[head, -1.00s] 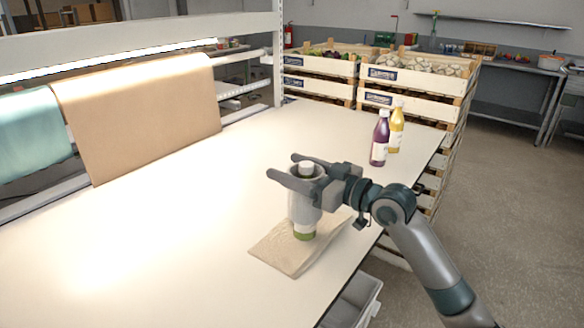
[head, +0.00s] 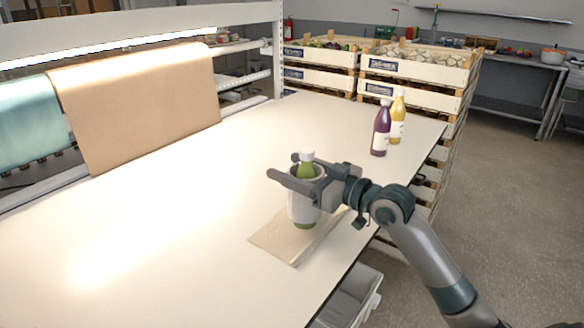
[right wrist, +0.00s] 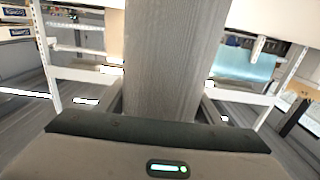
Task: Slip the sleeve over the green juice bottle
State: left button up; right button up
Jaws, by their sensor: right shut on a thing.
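The green juice bottle (head: 306,170) stands upright on a tan mat (head: 278,244) near the table's right edge. Its white cap and green neck show above a grey sleeve (head: 303,211), and a thin green strip shows below. The sleeve is around the bottle's body. My right gripper (head: 285,167) is shut on the sleeve near its top, reaching in from the right. The right wrist view shows the grey sleeve (right wrist: 172,65) filling the middle, hiding the bottle. My left gripper is not in view.
A purple bottle (head: 381,130) and a yellow bottle (head: 397,121) stand at the table's far right. Slatted crates (head: 412,68) are stacked behind. Brown paper (head: 140,105) hangs at the left. The table (head: 170,215) is clear left of the mat.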

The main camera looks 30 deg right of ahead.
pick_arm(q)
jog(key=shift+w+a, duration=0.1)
pick_arm(e)
jog(key=o, duration=0.7)
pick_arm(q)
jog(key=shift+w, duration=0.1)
pick_arm(e)
jog(key=shift+o, duration=0.2)
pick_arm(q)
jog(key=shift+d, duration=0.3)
pick_arm(e)
jog(key=shift+s+d, duration=0.1)
jog(key=shift+s, duration=0.05)
jog(key=shift+s+d+f, duration=0.1)
jog(key=shift+s+d, duration=0.1)
jog(key=shift+s, duration=0.3)
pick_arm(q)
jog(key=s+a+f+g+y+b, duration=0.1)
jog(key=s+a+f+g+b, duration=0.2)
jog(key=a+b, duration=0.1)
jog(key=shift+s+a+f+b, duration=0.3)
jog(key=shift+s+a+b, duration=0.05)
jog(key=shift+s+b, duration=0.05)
pick_arm(e)
jog(key=v, duration=1.6)
